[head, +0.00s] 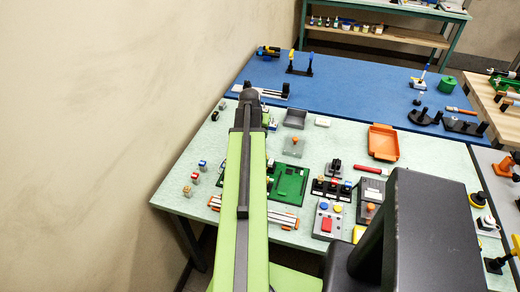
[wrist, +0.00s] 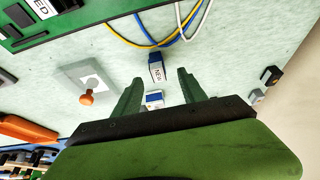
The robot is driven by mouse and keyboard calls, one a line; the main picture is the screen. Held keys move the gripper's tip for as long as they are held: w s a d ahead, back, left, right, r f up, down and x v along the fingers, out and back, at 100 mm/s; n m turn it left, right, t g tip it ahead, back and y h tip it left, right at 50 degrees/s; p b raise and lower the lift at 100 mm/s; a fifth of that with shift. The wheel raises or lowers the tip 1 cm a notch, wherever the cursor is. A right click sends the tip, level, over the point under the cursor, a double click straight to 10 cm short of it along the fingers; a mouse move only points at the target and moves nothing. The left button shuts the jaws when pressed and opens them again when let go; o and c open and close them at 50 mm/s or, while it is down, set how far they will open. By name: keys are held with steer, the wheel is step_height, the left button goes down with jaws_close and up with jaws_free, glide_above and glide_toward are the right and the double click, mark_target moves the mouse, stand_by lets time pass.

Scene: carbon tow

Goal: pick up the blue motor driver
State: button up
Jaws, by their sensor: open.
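My gripper is open in the wrist view (wrist: 160,78), its two green fingers apart above the pale table. A small white-and-blue block (wrist: 154,98) shows between the fingers, its lower part hidden by my gripper body. A blue block with a white label (wrist: 157,70) lies between and just beyond the fingertips, with blue, yellow and white cables running up from it. I cannot tell for certain which of the two is the blue motor driver. Neither is held. In the head view my arm covers this area and hides the fingers.
A green circuit board (head: 288,184) lies right of my arm; a grey plate with an orange knob (wrist: 86,84) is left of the fingers in the wrist view. Small colour-topped blocks (head: 202,165) stand near the table's left edge. An orange tray (head: 383,143) is farther right.

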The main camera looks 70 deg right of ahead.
steer(key=shift+d+f, duration=0.1)
steer(key=shift+f, duration=0.05)
steer(key=b+x, duration=0.5)
steer(key=shift+s+f, duration=0.15)
steer(key=shift+f, duration=0.1)
steer(key=shift+a+r, duration=0.2)
steer(key=shift+a, duration=0.05)
jaws_close()
